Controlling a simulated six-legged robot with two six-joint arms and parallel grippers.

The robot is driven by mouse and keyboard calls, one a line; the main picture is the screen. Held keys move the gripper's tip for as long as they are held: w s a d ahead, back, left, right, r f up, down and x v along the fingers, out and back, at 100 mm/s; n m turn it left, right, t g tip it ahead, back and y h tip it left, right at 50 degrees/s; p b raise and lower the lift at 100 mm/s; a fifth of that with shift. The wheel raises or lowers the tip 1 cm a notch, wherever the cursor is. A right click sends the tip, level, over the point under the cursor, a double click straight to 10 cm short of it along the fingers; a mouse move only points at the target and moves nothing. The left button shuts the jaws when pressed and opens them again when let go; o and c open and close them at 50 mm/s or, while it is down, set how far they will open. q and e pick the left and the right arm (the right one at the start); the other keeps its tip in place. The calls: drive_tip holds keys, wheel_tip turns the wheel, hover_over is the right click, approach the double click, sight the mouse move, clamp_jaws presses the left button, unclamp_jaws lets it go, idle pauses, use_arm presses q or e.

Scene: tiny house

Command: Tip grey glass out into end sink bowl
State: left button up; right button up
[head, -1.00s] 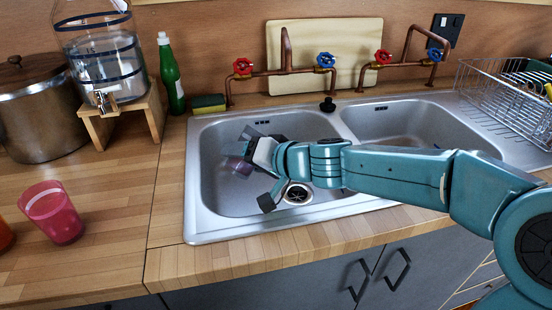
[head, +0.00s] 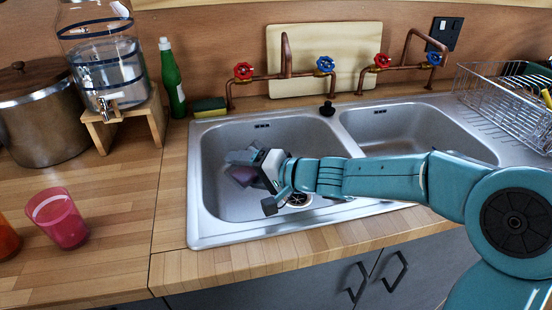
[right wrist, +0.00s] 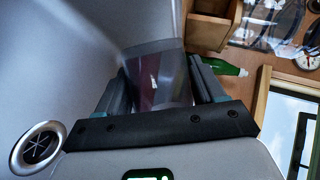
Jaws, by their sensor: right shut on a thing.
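My right gripper (head: 258,168) is over the left bowl (head: 222,200) of the steel double sink, the bowl at the end by the worktop. In the right wrist view its two fingers are shut on the grey glass (right wrist: 160,85), which looks see-through with a purple tint. The glass also shows in the head view (head: 241,175), tilted and partly hidden by the gripper. Its mouth and any contents cannot be made out. The drain (right wrist: 38,148) lies beside the gripper in the wrist view. My left gripper is not in view.
A pink tumbler (head: 58,218) and an orange one (head: 6,240) stand on the worktop at left. A water dispenser (head: 105,70), a pot (head: 40,112), a green bottle (head: 172,78) and a sponge (head: 209,106) stand behind. Copper taps (head: 285,68) rise behind the sink.

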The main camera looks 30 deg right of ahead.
drive_tip(key=shift+d+r+m+p, duration=0.2)
drive_tip(key=shift+r+m+p, duration=0.3)
drive_tip(key=shift+p, duration=0.75)
drive_tip(key=shift+w+d+r+y+p, duration=0.15)
drive_tip(key=shift+d+r+y+p, duration=0.2)
drive_tip(key=shift+p, duration=0.75)
drive_tip(key=shift+d+m+y+p, duration=0.2)
drive_tip(key=shift+m+y+p, duration=0.1)
drive_tip(key=shift+p, duration=0.1)
drive_tip(key=shift+w+d+r+m+t+y+b, duration=0.15)
drive_tip(key=shift+d+r+m+t+y+b, duration=0.25)
drive_tip(key=shift+m, duration=0.6)
